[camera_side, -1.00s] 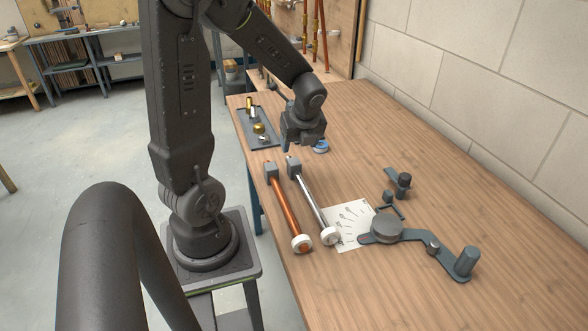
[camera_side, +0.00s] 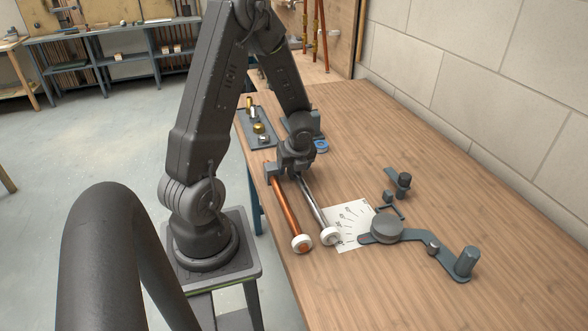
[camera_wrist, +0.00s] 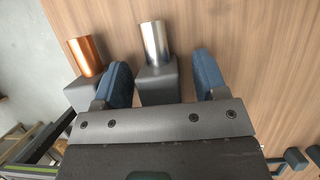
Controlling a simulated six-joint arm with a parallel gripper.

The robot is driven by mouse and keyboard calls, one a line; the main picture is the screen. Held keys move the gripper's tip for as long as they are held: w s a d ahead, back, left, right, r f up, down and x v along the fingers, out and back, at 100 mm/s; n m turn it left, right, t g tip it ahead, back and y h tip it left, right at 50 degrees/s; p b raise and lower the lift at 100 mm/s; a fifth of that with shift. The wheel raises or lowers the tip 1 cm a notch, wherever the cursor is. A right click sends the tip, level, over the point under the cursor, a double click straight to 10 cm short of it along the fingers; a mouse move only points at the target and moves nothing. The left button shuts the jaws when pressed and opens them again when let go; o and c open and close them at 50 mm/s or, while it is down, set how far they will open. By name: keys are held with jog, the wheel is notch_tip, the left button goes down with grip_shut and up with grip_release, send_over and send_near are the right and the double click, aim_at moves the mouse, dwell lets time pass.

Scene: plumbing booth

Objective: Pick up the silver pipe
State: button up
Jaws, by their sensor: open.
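The silver pipe (camera_side: 314,204) lies on the wooden table, its near end in a white ring and its far end at a grey block. In the wrist view the silver pipe's end (camera_wrist: 155,42) shows above a grey block (camera_wrist: 158,84). My gripper (camera_wrist: 160,78) is open, with one blue finger on each side of that block. In the side view my gripper (camera_side: 294,172) is low over the pipe's far end and hides it. I cannot tell whether the fingers touch anything.
A copper pipe (camera_side: 285,208) lies close on the left, also at a grey block (camera_wrist: 83,94). A dark tray (camera_side: 255,128) with brass fittings is behind. A paper sheet (camera_side: 347,217) and a grey pipe bender (camera_side: 415,238) are on the right.

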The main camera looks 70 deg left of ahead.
jog(key=shift+f, duration=0.1)
jog(key=c, duration=1.1)
jog(key=shift+c, duration=0.2)
